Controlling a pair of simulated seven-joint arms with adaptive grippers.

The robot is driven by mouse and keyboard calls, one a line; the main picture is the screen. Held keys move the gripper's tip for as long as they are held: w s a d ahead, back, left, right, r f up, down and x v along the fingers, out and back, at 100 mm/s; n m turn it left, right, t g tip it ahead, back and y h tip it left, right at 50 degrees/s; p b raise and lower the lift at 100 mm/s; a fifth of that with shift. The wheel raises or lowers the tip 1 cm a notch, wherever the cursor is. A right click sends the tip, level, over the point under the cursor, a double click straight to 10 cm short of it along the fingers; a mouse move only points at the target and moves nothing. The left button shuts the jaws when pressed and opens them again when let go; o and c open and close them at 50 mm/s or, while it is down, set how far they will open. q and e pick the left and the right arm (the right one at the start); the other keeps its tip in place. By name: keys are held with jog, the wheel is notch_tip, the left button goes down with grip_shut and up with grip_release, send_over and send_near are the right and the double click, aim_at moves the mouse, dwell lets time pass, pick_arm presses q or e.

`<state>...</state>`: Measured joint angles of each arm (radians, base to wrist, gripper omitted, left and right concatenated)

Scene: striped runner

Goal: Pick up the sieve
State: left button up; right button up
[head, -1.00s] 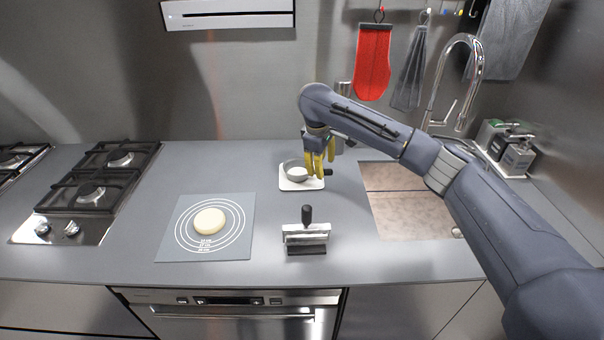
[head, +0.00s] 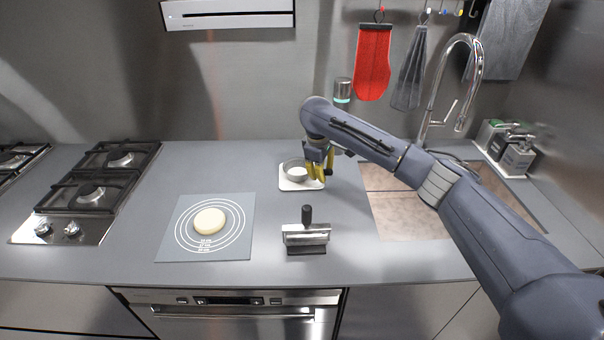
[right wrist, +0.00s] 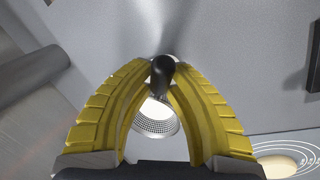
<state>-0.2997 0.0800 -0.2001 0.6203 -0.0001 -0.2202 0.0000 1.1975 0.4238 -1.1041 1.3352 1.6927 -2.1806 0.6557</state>
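The sieve (head: 291,165) is a grey metal mesh bowl with something white in it, on a small white tray (head: 287,185) near the back of the counter. In the right wrist view its mesh bowl (right wrist: 155,127) and black handle (right wrist: 162,72) show. My right gripper (head: 318,172) is at the right side of the sieve. Its yellow fingers (right wrist: 163,68) lean inward, with their tips closed around the handle. The sieve still appears to rest on the tray. My left gripper is not in view.
A grey mat (head: 178,244) with a pale dough disc (head: 209,221) lies left. A metal tool with a black knob (head: 306,236) stands at the front middle. A gas hob (head: 95,180) is left and a sink (head: 405,208) right. Counter between mat and tray is clear.

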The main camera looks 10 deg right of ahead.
grip_shut()
